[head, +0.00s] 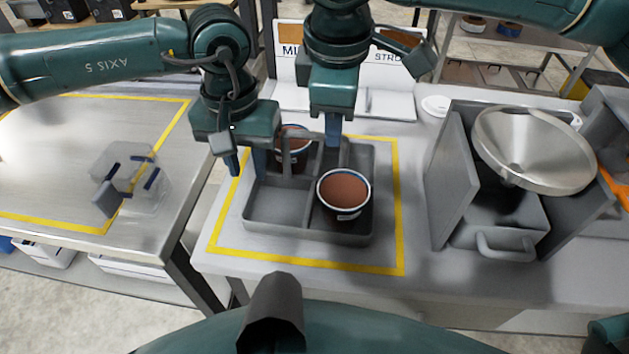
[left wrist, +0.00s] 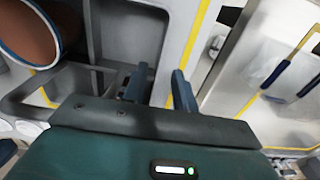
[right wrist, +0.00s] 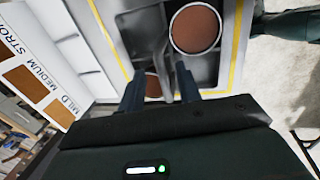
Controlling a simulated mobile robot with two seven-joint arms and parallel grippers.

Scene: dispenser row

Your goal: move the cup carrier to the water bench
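The grey cup carrier (head: 276,211) sits inside a yellow outline on the middle bench. One cup of brown contents (head: 343,190) stands in its front right compartment, another (head: 294,152) in the back left; the front left is empty. My left gripper (head: 246,168) is open at the carrier's left wall, with one finger on the compartment side and one outside, as the left wrist view (left wrist: 160,88) shows. My right gripper (head: 333,135) is open above the carrier's back part; its fingers are apart in the right wrist view (right wrist: 160,90). Contact is unclear.
A metal bench (head: 60,165) at left has a yellow outline and a clear vessel (head: 135,180) near its right edge. A gap separates the benches. A dispenser with a metal funnel (head: 535,145) stands right of the carrier; a lettered sign (head: 385,72) stands behind.

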